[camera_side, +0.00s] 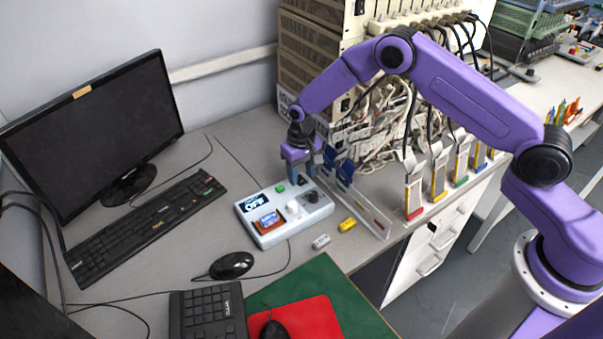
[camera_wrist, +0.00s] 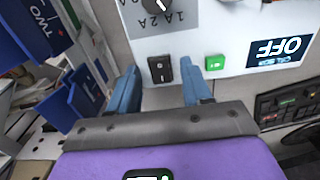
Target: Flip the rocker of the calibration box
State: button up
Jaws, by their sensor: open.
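The calibration box (camera_side: 266,239) is pale and lies on the desk in the side view; its top panel (camera_wrist: 195,32) fills the upper wrist view. The small black rocker (camera_wrist: 161,69) has white marks and sits near the panel's edge. A green button (camera_wrist: 214,62) is to its right, and the display (camera_wrist: 283,50) reads OFF. My gripper (camera_wrist: 162,82) is open and empty, its blue fingers on either side of the rocker in the picture. In the side view my gripper (camera_side: 302,174) is at the box's far edge. I cannot tell whether it touches the box.
A black dial (camera_wrist: 158,10) is beyond the rocker. A clear rack (camera_side: 365,208) with blue pouches (camera_side: 346,170) stands close on the right. A yellow piece (camera_side: 347,224) and a grey piece (camera_side: 321,241) lie in front. A keyboard (camera_side: 145,228) is on the left.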

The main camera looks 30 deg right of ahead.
jog(key=shift+f, duration=0.25)
grip_shut()
jog(key=shift+w, duration=0.1)
jog(key=shift+w+g, duration=0.2)
jog(key=shift+g, duration=0.6)
jog(key=shift+w+g, duration=0.15)
jog(key=shift+g, duration=0.65)
